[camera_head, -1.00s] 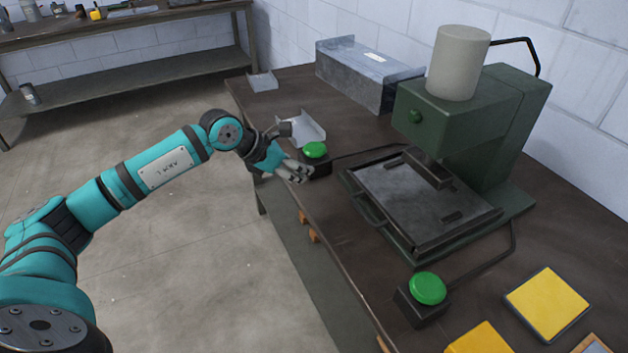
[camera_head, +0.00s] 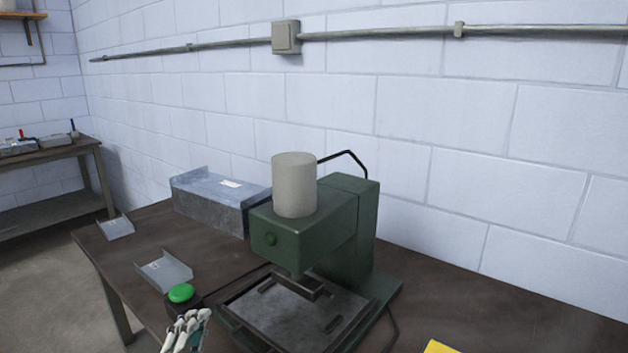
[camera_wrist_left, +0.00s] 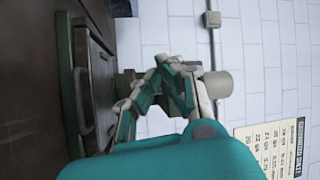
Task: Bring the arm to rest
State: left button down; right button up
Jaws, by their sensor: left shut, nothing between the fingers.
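My left gripper (camera_head: 188,332) is at the bottom of the head view, in front of the table's near edge and just below a green button (camera_head: 181,292) on a dark box. It is shut and empty. In the left wrist view its fingers (camera_wrist_left: 172,64) come together at the tips, with nothing between them. Most of my left arm is out of the head view. My right gripper is in neither view. The green press (camera_head: 318,235) with a pale cylinder on top stands to the right of the gripper, and I cannot tell the exact gap.
The brown table (camera_head: 140,225) carries two bent sheet-metal pieces (camera_head: 165,270) (camera_head: 116,227) and a long grey metal duct (camera_head: 215,200) behind. A yellow piece (camera_head: 437,347) shows at the bottom edge. Another bench (camera_head: 55,152) stands at far left, with open floor between.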

pick_arm(q)
jog(key=s+a+f+n+g+y, duration=0.2)
jog(key=s+f+n+g, duration=0.25)
jog(key=f, duration=0.35)
jog(key=s+a+f+n+g+y, duration=0.2)
jog(key=s+f+n+g+y, duration=0.15)
jog(key=s+f+n, duration=0.35)
jog(key=s+d+f+n+g+h, duration=0.1)
jog(key=s+d+f+g+h, duration=0.1)
jog(key=s+f+g, duration=0.45)
jog(key=s+d+f+n+g+h, duration=0.1)
jog(key=s+d+f+n+g, duration=0.15)
jog(key=s, duration=0.75)
notch_tip(320, 180, down, 27)
jog(key=s+m, duration=0.1)
jog(key=s, duration=0.1)
jog(key=s+a+f+g, duration=0.1)
jog(key=s+a+f, duration=0.2)
jog(key=s+f, duration=1.1)
jog(key=shift+s+a+f+g+p, duration=0.15)
jog(key=shift+s+g+p, duration=0.15)
jog(key=shift+s+p, duration=0.25)
jog(key=shift+s, duration=0.1)
